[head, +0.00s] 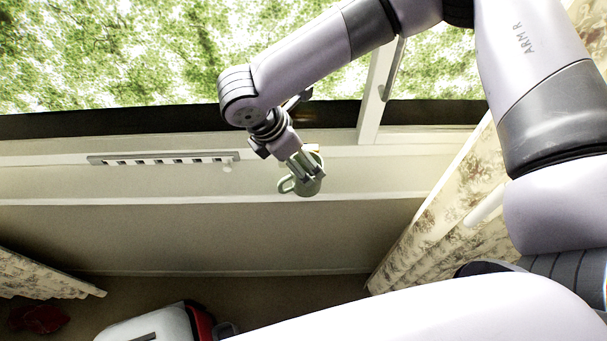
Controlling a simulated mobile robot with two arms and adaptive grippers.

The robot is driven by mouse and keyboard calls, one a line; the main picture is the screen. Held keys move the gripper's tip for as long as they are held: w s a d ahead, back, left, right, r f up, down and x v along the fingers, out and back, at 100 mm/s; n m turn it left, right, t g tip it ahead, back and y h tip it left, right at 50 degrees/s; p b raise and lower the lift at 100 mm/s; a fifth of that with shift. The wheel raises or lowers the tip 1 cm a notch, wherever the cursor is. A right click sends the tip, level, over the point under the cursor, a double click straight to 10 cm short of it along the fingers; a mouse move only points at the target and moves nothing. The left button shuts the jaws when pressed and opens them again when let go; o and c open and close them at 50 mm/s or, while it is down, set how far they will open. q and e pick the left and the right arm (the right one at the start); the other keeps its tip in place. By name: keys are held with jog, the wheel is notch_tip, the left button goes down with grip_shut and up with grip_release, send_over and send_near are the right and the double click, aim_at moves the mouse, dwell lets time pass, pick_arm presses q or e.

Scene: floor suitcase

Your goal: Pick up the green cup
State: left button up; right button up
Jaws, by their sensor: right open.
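The green cup (308,187) is in the middle of the head view, at the window sill, with its handle on its left side. My right gripper (307,168) reaches down to it from above and overlaps its upper part in the picture. The gripper is open, with its fingers at the cup's rim. The fingers hide part of the rim, and I cannot tell whether they touch it. My left gripper is not in view.
The window sill (380,186) runs across below the window, with a slotted vent (165,159) to the left. A floral curtain (440,225) hangs at right, another (45,275) at left. A white and red suitcase (150,325) and a red item (38,319) are on the floor.

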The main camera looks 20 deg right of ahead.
aim_at(303, 166)
jog(key=x, duration=0.2)
jog(key=p+x, duration=0.1)
jog(key=x, duration=0.2)
jog(key=shift+a+f, duration=0.1)
jog(key=shift+a, duration=0.15)
jog(key=shift+c, duration=0.4)
jog(key=shift+w, duration=0.1)
jog(key=c, duration=1.4)
